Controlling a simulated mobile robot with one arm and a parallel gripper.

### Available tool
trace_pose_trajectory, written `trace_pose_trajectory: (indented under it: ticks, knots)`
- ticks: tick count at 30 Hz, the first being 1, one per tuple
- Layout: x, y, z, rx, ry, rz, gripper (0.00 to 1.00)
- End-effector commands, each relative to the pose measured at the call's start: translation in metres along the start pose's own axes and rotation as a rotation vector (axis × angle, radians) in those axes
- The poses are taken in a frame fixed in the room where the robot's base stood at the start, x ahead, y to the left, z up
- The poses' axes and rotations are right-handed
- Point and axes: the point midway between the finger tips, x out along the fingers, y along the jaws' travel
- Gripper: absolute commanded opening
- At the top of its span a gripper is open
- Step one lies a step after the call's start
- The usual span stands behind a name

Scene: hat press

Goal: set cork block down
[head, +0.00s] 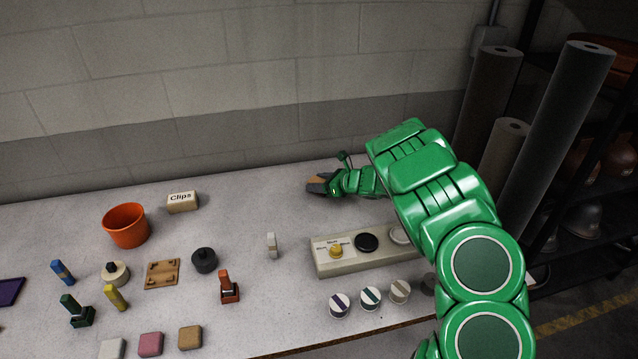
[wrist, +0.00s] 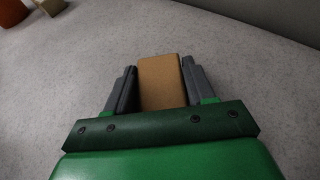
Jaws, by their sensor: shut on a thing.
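The cork block (wrist: 161,82) is a tan, flat rectangular piece held between the two grey fingers of my gripper (wrist: 161,88) in the wrist view. In the head view my gripper (head: 317,186) is at the back of the table, right of the middle, with a bit of the cork block (head: 315,181) showing in it. The gripper is shut on the block. The block is low over the grey tabletop; I cannot tell whether it touches it. The block's near end is hidden by my gripper.
The table (head: 250,185) is bare around my gripper. A beige panel (head: 350,262) with round knobs stands in front of it. The Clips box (head: 182,202) and an orange pot (head: 126,226) are to the left. Several small tools and coloured blocks lie at the front left.

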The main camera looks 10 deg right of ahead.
Motion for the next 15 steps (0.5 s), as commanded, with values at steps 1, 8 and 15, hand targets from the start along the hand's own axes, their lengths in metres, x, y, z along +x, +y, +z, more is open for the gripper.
trace_pose_trajectory:
  ticks: [1, 8, 15]
  knots:
    - [0.0001, -0.0001, -0.0001, 0.000, 0.000, 0.000, 0.24]
    - [0.0002, -0.0002, -0.0012, 0.000, 0.000, -0.001, 0.24]
    - [0.0008, -0.0002, -0.0025, 0.000, 0.001, -0.001, 0.79]
